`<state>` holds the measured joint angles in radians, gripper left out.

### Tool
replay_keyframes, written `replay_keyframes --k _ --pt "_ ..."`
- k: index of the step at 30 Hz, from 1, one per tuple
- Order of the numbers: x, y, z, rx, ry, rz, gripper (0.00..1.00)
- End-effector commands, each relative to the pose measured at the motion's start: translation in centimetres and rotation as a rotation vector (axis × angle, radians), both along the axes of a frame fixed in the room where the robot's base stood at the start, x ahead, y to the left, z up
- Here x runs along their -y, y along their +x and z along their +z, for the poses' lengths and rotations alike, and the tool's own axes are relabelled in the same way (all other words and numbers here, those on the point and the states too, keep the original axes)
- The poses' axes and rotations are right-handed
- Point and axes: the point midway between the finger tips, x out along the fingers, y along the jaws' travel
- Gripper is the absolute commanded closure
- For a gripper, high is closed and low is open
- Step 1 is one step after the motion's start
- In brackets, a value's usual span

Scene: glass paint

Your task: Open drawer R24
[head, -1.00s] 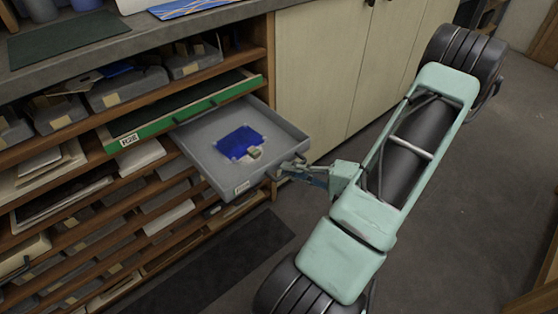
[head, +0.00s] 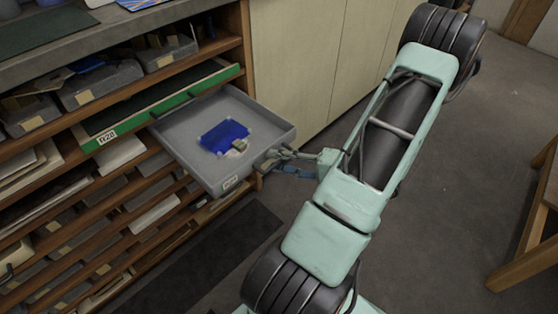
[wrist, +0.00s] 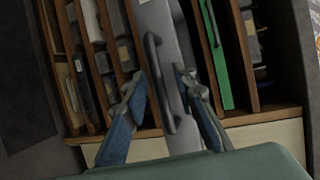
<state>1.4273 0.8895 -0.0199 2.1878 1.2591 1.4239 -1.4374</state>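A grey drawer (head: 172,148) stands pulled well out of the cabinet in the head view, with a blue item and a small tan piece inside. Its front label (head: 230,183) is too small to read, so I cannot confirm it is R24. In the wrist view its front (wrist: 182,142) runs up the middle, with a dark bar handle (wrist: 153,55). My gripper (wrist: 162,85) is open, one finger on each side of the handle, with gaps visible. In the head view my gripper (head: 272,158) is at the drawer's front, near its right corner.
A green-fronted drawer (head: 160,112) sits just above, slightly out. Shelves with grey bins (head: 100,84) and papers fill the cabinet. Cream cabinet doors (head: 290,65) stand to the right. A dark mat (head: 205,260) lies on the floor. A wooden stand (head: 525,240) is at the right edge.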

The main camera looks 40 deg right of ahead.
Motion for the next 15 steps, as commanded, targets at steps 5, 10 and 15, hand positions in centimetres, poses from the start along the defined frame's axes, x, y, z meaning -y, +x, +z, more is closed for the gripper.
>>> replay_keyframes --k 5,10,15 --pt "0.3 -0.4 0.1 0.0 -0.002 -0.002 0.74" --pt "1.4 -2.8 0.5 -0.001 -0.004 -0.004 0.74" --pt "3.0 -6.2 1.2 0.0 -0.003 -0.004 0.74"
